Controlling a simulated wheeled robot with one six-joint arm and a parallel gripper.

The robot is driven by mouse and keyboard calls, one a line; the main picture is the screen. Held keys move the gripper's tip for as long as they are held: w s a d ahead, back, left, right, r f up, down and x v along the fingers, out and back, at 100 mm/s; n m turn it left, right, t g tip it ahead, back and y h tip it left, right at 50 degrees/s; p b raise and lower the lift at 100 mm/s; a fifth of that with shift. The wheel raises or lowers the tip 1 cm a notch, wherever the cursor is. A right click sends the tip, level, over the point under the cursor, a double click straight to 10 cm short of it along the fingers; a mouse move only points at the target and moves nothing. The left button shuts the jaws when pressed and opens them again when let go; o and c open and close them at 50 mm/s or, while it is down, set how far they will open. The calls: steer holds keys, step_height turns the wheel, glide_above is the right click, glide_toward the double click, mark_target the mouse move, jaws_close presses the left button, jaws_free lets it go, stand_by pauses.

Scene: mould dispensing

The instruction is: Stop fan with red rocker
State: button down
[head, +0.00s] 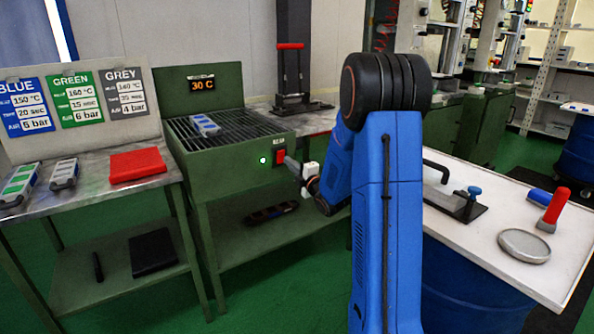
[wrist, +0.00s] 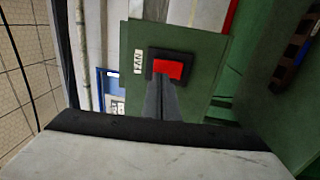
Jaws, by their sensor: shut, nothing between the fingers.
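The red rocker (head: 281,157) is on the front of the green fan bench (head: 222,158), at the right end of its panel. A green lamp (head: 263,160) glows just left of it. In the wrist view the red rocker (wrist: 168,69) sits in a black frame beside a FAN label (wrist: 138,62). My gripper (head: 290,162) is shut and empty, with its tips at the rocker. In the wrist view my gripper's tips (wrist: 161,84) overlap the rocker's lower edge. I cannot tell whether they touch it.
A grey-blue mould (head: 205,125) lies on the bench's grille, below a display (head: 202,84) reading 30 C. A white table (head: 505,215) stands at the right. A red-handled press (head: 291,80) stands behind.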

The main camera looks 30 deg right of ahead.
mark_target(281, 154)
steer(key=shift+w+a+r, duration=0.1)
steer(key=shift+w+r, duration=0.1)
steer(key=shift+w, duration=1.65)
steer(key=shift+w+r, duration=0.15)
